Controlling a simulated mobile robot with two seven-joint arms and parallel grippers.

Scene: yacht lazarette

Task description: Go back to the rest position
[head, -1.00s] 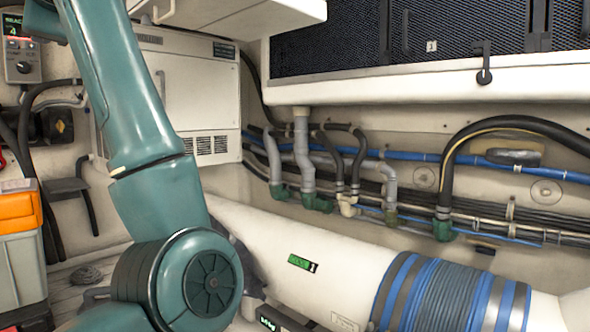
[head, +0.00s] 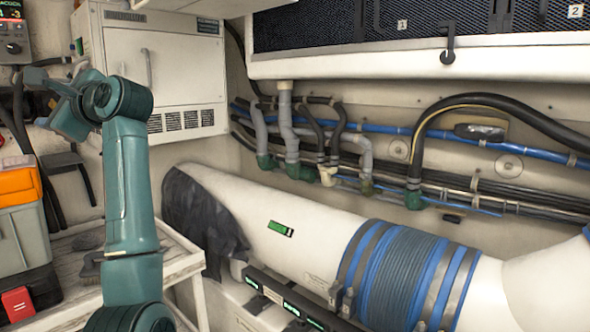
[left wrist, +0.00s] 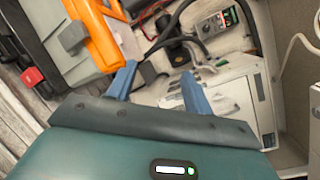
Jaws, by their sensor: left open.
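My left gripper (head: 42,96) is at the upper left of the head view, at the end of my raised teal arm. It is in front of the white cabinet's left edge and the back wall. In the left wrist view its two blue-grey fingers (left wrist: 157,74) stand wide apart with nothing held between them. My right gripper does not show in either view.
A white cabinet (head: 165,75) hangs behind my left arm. A large white pipe with blue hose wrap (head: 405,275) fills the lower right, below pipes and hoses.

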